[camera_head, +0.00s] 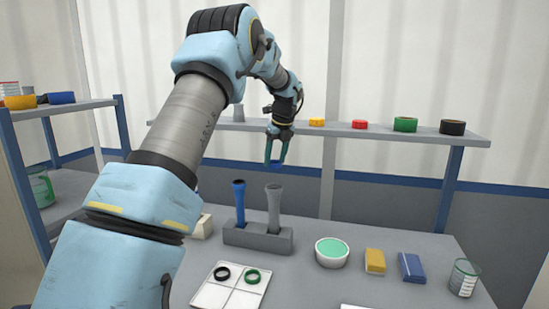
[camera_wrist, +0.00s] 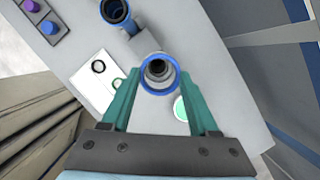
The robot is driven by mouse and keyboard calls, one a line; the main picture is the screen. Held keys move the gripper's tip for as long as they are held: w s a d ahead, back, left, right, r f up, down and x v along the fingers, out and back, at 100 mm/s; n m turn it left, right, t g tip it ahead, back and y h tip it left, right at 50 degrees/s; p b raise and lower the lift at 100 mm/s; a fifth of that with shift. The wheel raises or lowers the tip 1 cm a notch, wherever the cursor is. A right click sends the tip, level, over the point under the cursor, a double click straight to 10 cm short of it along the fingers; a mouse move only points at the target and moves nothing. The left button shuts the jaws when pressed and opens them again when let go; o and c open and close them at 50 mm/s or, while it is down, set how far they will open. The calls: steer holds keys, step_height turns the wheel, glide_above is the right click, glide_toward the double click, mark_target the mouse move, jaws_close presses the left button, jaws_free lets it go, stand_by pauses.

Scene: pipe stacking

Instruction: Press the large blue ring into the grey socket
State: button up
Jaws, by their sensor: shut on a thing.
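My gripper (camera_head: 276,150) is shut on the large blue ring (camera_head: 274,164), which sits between its teal fingertips in the air. In the wrist view the blue ring (camera_wrist: 141,79) lies between the fingers of my gripper (camera_wrist: 159,76). The grey socket (camera_head: 274,205) is an upright, flared tube in a grey base (camera_head: 258,238), below the ring in the head view. In the wrist view the dark mouth of the grey socket (camera_wrist: 157,69) shows through the ring. The ring looks apart from the socket, above it. The socket's lower part is hidden in the base.
A blue flared tube (camera_head: 239,200) stands left of the socket. A white tray (camera_head: 215,298) with black and green rings lies in front. A green-filled bowl (camera_head: 332,252), yellow block (camera_head: 375,261) and blue block (camera_head: 411,267) lie right. A shelf (camera_head: 370,134) runs behind.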

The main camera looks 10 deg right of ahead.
steer(key=shift+f+b, duration=1.9)
steer(key=shift+f, duration=1.4)
steer(key=shift+r+p, duration=0.1)
steer(key=shift+p, duration=0.45)
steer(key=shift+f+p, duration=0.3)
steer(key=shift+p, duration=0.3)
steer(key=o, duration=1.4)
steer(key=shift+o, duration=0.3)
steer(key=shift+r, duration=0.1)
